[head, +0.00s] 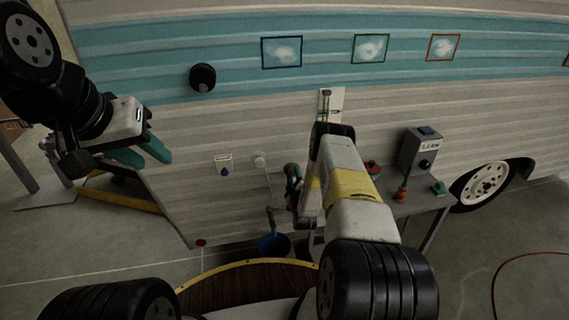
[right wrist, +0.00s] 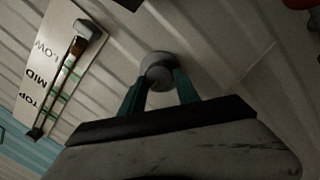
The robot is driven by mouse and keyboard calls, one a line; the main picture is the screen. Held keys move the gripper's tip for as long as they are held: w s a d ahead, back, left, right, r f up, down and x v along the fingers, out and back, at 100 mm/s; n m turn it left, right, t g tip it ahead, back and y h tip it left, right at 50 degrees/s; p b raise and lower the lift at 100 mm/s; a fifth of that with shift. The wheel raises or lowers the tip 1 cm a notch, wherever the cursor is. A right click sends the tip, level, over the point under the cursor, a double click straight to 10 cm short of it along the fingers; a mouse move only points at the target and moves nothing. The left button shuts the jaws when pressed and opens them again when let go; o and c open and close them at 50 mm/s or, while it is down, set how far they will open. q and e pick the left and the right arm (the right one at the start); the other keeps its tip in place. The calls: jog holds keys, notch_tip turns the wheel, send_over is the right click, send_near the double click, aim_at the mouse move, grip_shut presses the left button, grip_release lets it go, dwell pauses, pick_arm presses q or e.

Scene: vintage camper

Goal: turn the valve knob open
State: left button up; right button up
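The valve knob (right wrist: 158,70) is a grey round knob on the pale corrugated camper wall in the right wrist view. The teal fingers of my right gripper (right wrist: 160,78) are on either side of it and appear to touch it, so the gripper looks shut on it. In the head view my right gripper (head: 291,172) is low at the wall, left of my bent right arm, and hides the knob. My left gripper (head: 143,154) is at the left, away from the knob, with its teal fingers apart and nothing between them.
A level gauge (head: 327,103) marked LOW, MID and TOP is beside the knob; it shows in the right wrist view (right wrist: 55,75). A white round fitting (head: 259,160) is left of my right gripper. A blue bucket (head: 275,245) stands below. A side table (head: 412,203) with a grey box (head: 421,148) is right.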

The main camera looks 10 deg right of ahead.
grip_shut()
jog(key=shift+m, duration=0.3)
jog(key=m, duration=0.3)
jog(key=shift+r, duration=0.1)
jog(key=m, duration=0.4)
jog(key=shift+d+m+g, duration=0.15)
jog(key=shift+m+g, duration=0.25)
jog(key=m, duration=0.4)
jog(key=m+y, duration=0.1)
jog(key=m, duration=0.3)
jog(key=shift+d+y, duration=0.15)
jog(key=shift+y, duration=0.15)
jog(key=shift+m, duration=0.4)
